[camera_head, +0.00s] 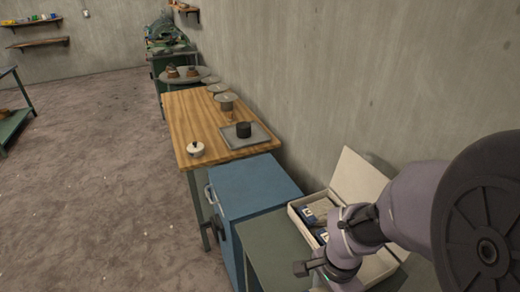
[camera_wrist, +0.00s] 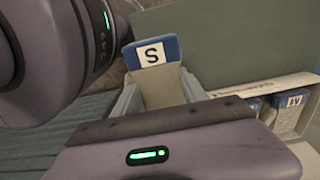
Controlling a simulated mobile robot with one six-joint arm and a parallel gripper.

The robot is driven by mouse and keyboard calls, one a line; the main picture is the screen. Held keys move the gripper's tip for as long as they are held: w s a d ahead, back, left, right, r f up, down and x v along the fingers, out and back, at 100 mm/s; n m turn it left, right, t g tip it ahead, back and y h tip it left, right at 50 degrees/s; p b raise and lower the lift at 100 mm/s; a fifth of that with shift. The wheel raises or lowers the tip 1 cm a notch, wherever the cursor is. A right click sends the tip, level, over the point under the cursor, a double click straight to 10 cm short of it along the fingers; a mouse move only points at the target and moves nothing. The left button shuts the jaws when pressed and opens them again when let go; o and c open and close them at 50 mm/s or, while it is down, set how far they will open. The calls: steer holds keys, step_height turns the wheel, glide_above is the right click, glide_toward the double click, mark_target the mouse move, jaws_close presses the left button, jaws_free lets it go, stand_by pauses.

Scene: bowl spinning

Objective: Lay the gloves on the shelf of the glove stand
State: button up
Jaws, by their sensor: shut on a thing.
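A pale grey glove bundle with a blue cuff marked S (camera_wrist: 153,52) stands upright in the middle of the wrist view. My gripper (camera_wrist: 160,97) is shut on it, with its dark-edged body across the bottom of that view. The grip contact and the glove's lower part are hidden behind this body. Blue-cuffed gloves marked M (camera_wrist: 292,100) sit at the right. In the head view, blue-and-white gloves (camera_head: 312,214) lie in an open cream box (camera_head: 297,218), partly behind my arm. I cannot identify the glove stand in either view.
The box's raised lid (camera_head: 357,183) leans near the wall, on a green bench (camera_head: 268,250). A blue cabinet (camera_head: 250,187) and a wooden table (camera_head: 190,115) with a white lidded pot (camera_head: 196,149) and a dark cylinder (camera_head: 243,129) stand beyond.

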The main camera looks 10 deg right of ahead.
steer(key=b, duration=0.2)
glide_above(296, 282)
steer(key=shift+f, duration=1.05)
steer(key=shift+f+b, duration=0.6)
steer(key=shift+f, duration=0.8)
steer(key=shift+a+f, duration=0.1)
steer(key=shift+f, duration=0.1)
steer(key=o, duration=1.4)
steer(key=shift+r, duration=0.1)
